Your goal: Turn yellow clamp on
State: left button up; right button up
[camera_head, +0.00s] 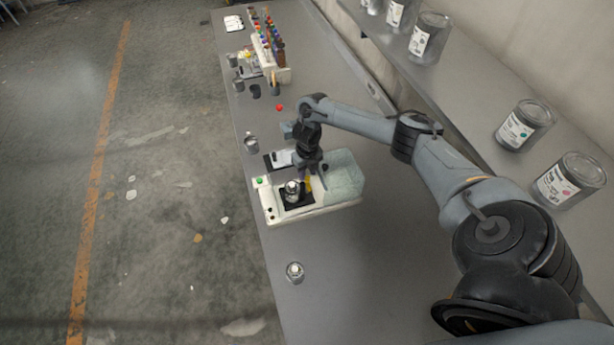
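The yellow clamp (308,184) is a small upright yellow piece on a white bench machine, beside a metal jar (292,188) that stands on the machine's black plate. The white machine (325,208) has a green button (259,181) at its left and a clear box-like cover (345,178) at its right. My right gripper (315,176) points down just above and behind the yellow clamp. Its fingertips are small and partly hidden, so I cannot tell whether they touch the clamp or are open. My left gripper does not show.
A metal jar (295,272) stands on the grey bench (350,290) in front of the machine; another jar (251,143) stands behind it. A small red ball-shaped thing (279,107) and a bottle rack (283,75) are farther back. Paint cans (525,125) line the right shelf. The near bench is mostly clear.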

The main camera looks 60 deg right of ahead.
aim_at(308, 183)
jog(key=shift+f, duration=1.35)
grip_shut()
